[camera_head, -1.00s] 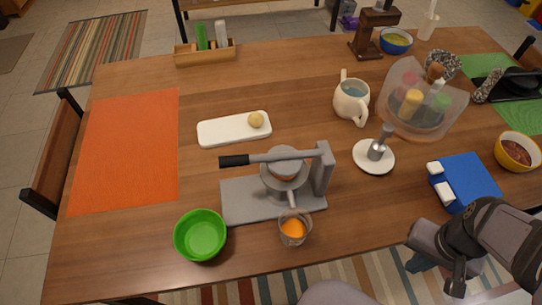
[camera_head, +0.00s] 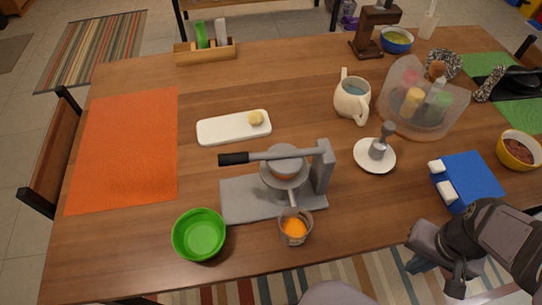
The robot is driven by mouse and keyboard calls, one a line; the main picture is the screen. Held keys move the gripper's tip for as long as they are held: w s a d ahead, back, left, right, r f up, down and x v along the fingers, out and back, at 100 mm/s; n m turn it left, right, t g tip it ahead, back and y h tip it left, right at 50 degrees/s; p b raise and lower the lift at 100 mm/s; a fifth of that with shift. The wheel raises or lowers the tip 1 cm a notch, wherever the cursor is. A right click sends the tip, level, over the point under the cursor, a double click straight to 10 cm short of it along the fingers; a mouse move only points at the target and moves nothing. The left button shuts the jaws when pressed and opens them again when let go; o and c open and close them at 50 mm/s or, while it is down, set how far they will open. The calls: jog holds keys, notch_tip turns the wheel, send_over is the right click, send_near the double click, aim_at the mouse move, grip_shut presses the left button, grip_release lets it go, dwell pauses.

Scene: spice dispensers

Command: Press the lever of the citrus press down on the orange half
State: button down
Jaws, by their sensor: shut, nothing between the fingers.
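The grey citrus press (camera_head: 243,198) stands on the table at the middle front. Its lever (camera_head: 285,154) lies nearly level over the cup, with the black handle (camera_head: 233,159) pointing left. A sliver of the orange half (camera_head: 287,173) shows between the upper pressing part and the cup; most of it is hidden. A glass with orange juice (camera_head: 295,230) stands under the spout. My gripper (camera_head: 455,284) appears as a narrow dark part at the lower right, well away from the press. It looks shut and touches nothing that I can make out.
A green bowl (camera_head: 199,235) stands front left of the press. A white board (camera_head: 225,128) lies behind it. A pestle on a white dish (camera_head: 375,160) and a blue box (camera_head: 470,180) stand to its right. The table left of the press is clear up to the orange mat (camera_head: 125,150).

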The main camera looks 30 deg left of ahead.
jog(key=shift+f+b, duration=0.9)
jog(key=shift+f, duration=0.2)
jog(key=shift+f, duration=0.1)
dwell(0.6)
jog(key=shift+f+b, duration=1.4)
jog(key=shift+b, duration=0.1)
jog(key=shift+f, duration=0.15)
dwell(0.5)
notch_tip(320, 180, down, 2)
jog(key=b, duration=0.3)
jog(key=shift+f, duration=0.25)
jog(key=shift+r, duration=0.1)
dwell(0.6)
notch_tip(320, 180, up, 32)
jog(key=p, duration=3.3)
notch_tip(320, 180, down, 32)
jog(key=b, duration=3.3)
